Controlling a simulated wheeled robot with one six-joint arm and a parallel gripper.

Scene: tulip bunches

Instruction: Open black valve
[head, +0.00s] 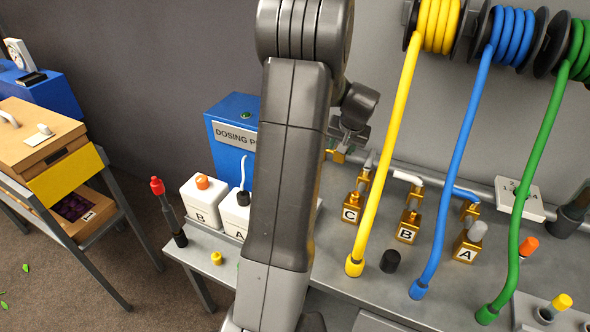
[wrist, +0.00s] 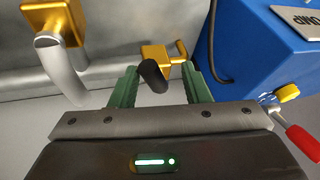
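In the wrist view, the black valve handle (wrist: 152,76) is a short black lever. It sticks out from a brass valve body (wrist: 154,55) on a grey pipe. My gripper (wrist: 159,69) is open, with one green finger on each side of the black handle. Gaps show between the handle and both fingers; I cannot tell how deep the handle sits between them. A small brass part (head: 337,157) shows just right of my arm.
In the wrist view, a brass valve with a pale handle (wrist: 62,70) is at left, and the blue dosing pump (wrist: 250,50) is close at right. In the head view, brass valves C (head: 351,214), B (head: 406,236) and A (head: 465,254) stand near yellow, blue and green hoses.

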